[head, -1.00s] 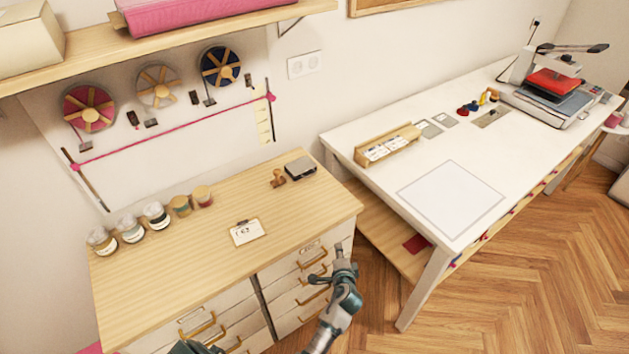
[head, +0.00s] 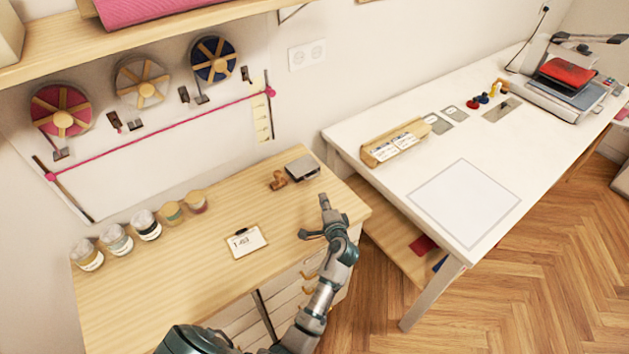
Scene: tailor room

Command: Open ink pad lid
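The ink pad (head: 302,168) is a small dark box with a grey top, at the back right of the wooden dresser top. Its lid looks closed, though it is small in view. A brown wooden stamp (head: 278,181) is just left of it. My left gripper (head: 314,218) is over the front right part of the dresser top, nearer to me than the ink pad and apart from it. Its fingers are spread and nothing is between them. My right gripper is out of view.
A clipboard card (head: 246,241) lies mid dresser (head: 200,270), with several jars (head: 148,225) along its back left. A white table (head: 400,187) to the right holds a wooden card holder (head: 395,143) and a heat press (head: 570,82). The dresser top around the ink pad is mostly clear.

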